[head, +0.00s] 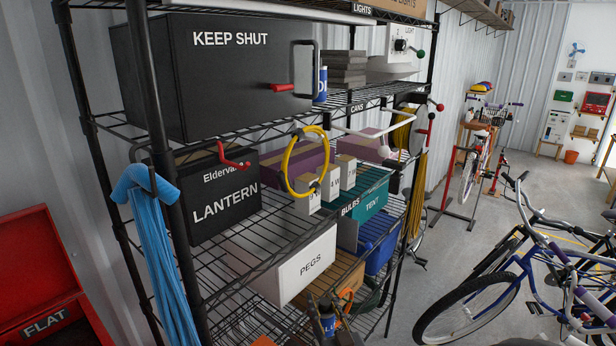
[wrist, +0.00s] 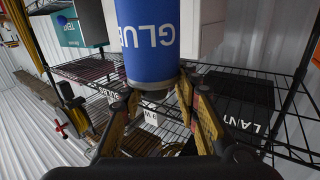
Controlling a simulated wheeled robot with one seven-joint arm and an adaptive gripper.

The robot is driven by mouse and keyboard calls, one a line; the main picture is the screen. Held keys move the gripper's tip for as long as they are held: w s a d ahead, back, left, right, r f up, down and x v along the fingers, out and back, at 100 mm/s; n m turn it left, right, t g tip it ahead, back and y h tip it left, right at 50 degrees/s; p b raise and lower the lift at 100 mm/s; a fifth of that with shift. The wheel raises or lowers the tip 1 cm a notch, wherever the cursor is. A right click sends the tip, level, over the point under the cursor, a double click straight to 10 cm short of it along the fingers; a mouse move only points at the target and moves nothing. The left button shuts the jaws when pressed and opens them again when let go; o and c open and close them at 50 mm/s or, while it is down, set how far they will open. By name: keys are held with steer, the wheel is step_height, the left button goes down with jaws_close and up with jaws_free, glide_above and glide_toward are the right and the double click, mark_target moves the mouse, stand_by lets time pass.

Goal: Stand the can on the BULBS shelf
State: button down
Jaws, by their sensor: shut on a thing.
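In the head view, my gripper (head: 331,312) and part of the can (head: 327,324) show at the bottom edge, in front of the rack and low beside the PEGS box. The BULBS shelf (head: 262,225) is the wire shelf with the BULBS label on its front edge. It bears the black LANTERN box and several small white boxes (head: 330,180). Bare wire shows between them.
The white PEGS box (head: 306,263) and teal TENT box (head: 372,202) stand below the BULBS shelf. A yellow ring (head: 305,160) and a red hook (head: 233,157) hang at the rack front. Another blue can (head: 321,85) stands on the CANS shelf. Bicycles (head: 520,285) stand right.

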steer(key=s+a+r+n+g+y+p, duration=0.15)
steer(key=s+a+r+p, duration=0.3)
steer(key=r, duration=0.55)
steer(key=s+a+r+n+y+p, duration=0.1)
steer(key=s+a+r+y+p, duration=0.3)
steer(key=r, duration=0.6)
steer(key=s+a+r+n+g+h+p, duration=0.1)
steer(key=s+a+r+n+p, duration=0.15)
steer(key=s+r, duration=0.5)
steer(key=w+a+f+p, duration=0.1)
steer(key=w+a+p, duration=0.1)
steer(key=w+a, duration=0.3)
steer(key=w+a+m+p, duration=0.1)
steer(key=w+a+p, duration=0.2)
steer(key=w, duration=0.7)
steer(key=a, duration=0.2)
steer(key=shift+w+a+f+p, duration=0.3)
steer(key=shift+w+a+f, duration=0.05)
steer(key=shift+y, duration=0.25)
steer(key=shift+f, duration=0.15)
steer(key=c, duration=1.4)
jaws_free()
steer(key=shift+o, duration=0.4)
